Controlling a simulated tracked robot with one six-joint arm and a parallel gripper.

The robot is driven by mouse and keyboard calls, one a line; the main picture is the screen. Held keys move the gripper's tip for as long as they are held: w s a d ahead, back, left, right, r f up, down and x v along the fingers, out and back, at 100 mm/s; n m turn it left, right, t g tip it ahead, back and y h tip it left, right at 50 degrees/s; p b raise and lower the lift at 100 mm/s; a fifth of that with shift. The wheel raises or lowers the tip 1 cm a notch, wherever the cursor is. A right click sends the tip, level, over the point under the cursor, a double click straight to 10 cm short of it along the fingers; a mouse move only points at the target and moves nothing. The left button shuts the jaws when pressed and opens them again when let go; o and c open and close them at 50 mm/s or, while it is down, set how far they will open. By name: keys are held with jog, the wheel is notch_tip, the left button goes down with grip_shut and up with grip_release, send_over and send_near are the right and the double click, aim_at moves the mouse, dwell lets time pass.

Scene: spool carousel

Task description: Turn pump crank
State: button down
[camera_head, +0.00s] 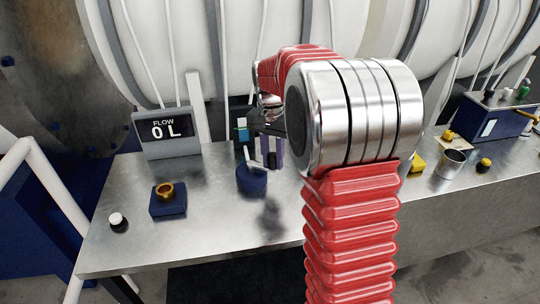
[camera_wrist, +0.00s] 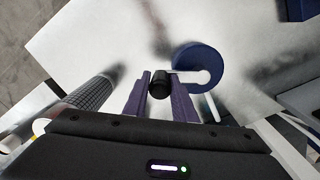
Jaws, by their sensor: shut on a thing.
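The pump crank has a round blue base (camera_head: 252,181) on the metal bench, a pale arm and a black handle. In the wrist view the blue base (camera_wrist: 208,68) is right of centre, and the pale crank arm (camera_wrist: 192,76) runs left from it to the black handle (camera_wrist: 160,86). My gripper (camera_wrist: 161,95) has its two purple fingers on either side of the handle, shut on it. In the head view my gripper (camera_head: 272,150) is at the crank's right, partly hidden by my red and silver arm. The flow display (camera_head: 166,130) behind reads "0 L".
A blue block with a gold ring (camera_head: 165,190) and a white-topped knob (camera_head: 117,220) are on the bench's left. A metal cup (camera_head: 452,163), yellow-black items and a blue box (camera_head: 492,117) are on the right. Large white drums stand behind. The bench front near the crank is clear.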

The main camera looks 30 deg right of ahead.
jog(key=a+m, duration=1)
jog(key=m, duration=0.7)
jog(key=shift+y, duration=0.3)
jog(key=shift+d+r+m, duration=0.1)
jog(key=shift+m, duration=0.2)
jog(key=c, duration=1.5)
grip_release()
jog(key=shift+o, duration=0.2)
